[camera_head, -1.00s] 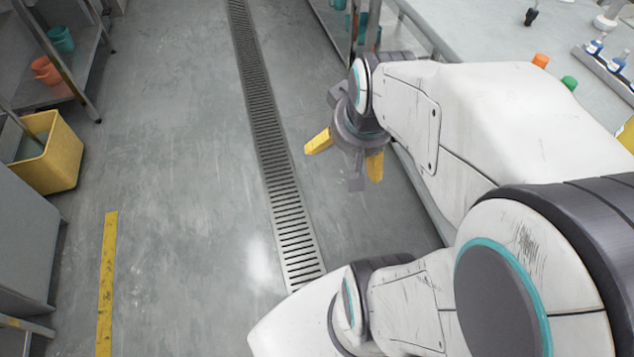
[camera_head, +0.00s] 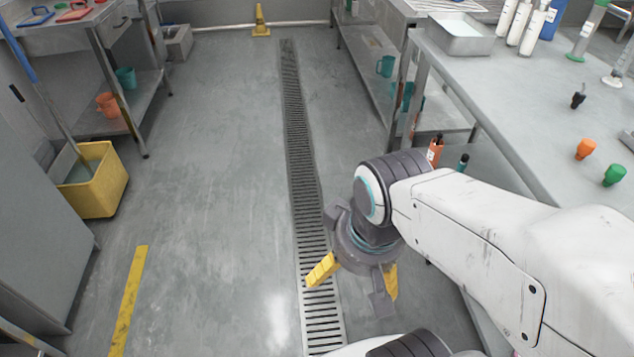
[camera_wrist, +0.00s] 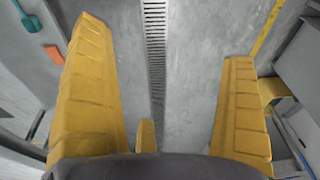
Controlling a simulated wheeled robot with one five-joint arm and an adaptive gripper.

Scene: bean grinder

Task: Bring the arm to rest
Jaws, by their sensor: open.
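My gripper (camera_head: 355,281) hangs over the floor in the head view, near the drain grate, with its yellow fingers spread apart and pointing down. My white arm reaches in from the lower right, beside the steel bench.
The steel bench (camera_head: 540,130) on the right carries an orange cap (camera_head: 585,149), a green cap (camera_head: 614,175) and bottles. A yellow bucket (camera_head: 92,183) stands at left. The drain grate (camera_head: 296,130) crosses open floor. A yellow cone (camera_head: 260,22) stands at the back.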

